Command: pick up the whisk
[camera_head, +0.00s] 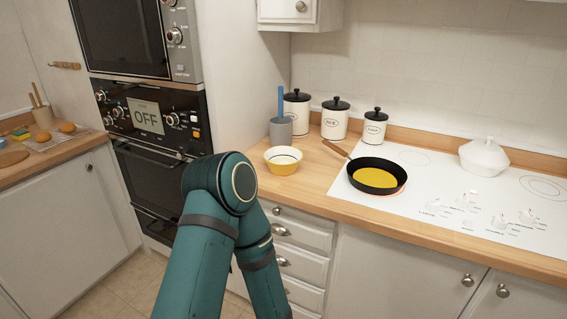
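No whisk shows clearly in the head view. A blue utensil handle (281,101) stands upright in a grey cup (281,131) on the wooden counter, beside the canisters. Its lower end is hidden in the cup, so I cannot tell what utensil it is. More utensil handles (37,96) stand in a wooden holder (42,117) on the far left counter; their type is also unclear. One of my teal arms is bent in the lower middle of the view, in front of the oven and drawers. Neither gripper is in view.
A yellow-and-white bowl (283,162) sits near the counter's front edge. A black pan (377,178) with yellow contents stands on the white cooktop (440,207). Lidded canisters (335,120) stand behind. A white lidded pot (484,157) is at right. The wall oven (155,190) is left.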

